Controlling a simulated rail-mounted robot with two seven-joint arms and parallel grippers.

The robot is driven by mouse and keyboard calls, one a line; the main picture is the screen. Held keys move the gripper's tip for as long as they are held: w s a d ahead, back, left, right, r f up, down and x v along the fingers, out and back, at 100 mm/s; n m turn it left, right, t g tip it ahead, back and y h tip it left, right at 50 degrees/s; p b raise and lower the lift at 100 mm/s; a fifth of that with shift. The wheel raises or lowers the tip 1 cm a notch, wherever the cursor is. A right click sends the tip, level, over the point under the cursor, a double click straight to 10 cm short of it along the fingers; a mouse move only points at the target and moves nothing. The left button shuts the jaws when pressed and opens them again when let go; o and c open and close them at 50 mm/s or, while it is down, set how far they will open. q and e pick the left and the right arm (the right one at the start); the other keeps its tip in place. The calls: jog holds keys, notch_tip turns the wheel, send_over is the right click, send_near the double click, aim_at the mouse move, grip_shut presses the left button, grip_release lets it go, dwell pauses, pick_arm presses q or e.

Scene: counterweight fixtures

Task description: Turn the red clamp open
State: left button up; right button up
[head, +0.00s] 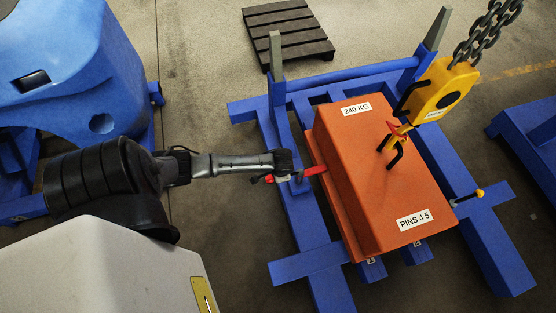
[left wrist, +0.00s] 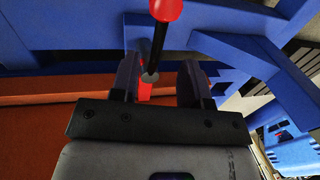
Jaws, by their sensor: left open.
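The red clamp (head: 315,171) sits at the left side of the orange counterweight (head: 375,180), on the blue frame (head: 305,262). In the left wrist view, its black lever (left wrist: 158,42) with a red knob (left wrist: 166,9) runs down to a grey bolt and a small red part (left wrist: 145,91). My left gripper (head: 286,166) is at the clamp. Its open fingers (left wrist: 158,82) stand on either side of the lever's bolt end; I cannot tell whether they touch it. The fingers and palm hide part of the clamp. My right gripper is not in view.
A yellow hook block (head: 440,90) on a grey chain (head: 487,30) hangs over the counterweight's top handle. A dark pallet (head: 288,32) lies behind. A blue housing (head: 75,65) stands at the left.

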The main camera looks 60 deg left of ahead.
pick_arm(q)
jog(key=f+b, duration=0.1)
jog(key=f, duration=0.2)
jog(key=a+f+b, duration=0.1)
jog(key=f+b, duration=0.1)
jog(key=f, duration=0.1)
jog(key=shift+w+a+f, duration=0.1)
jog(key=shift+f, duration=0.05)
jog(key=c, duration=0.3)
jog(key=shift+w, duration=0.1)
grip_shut()
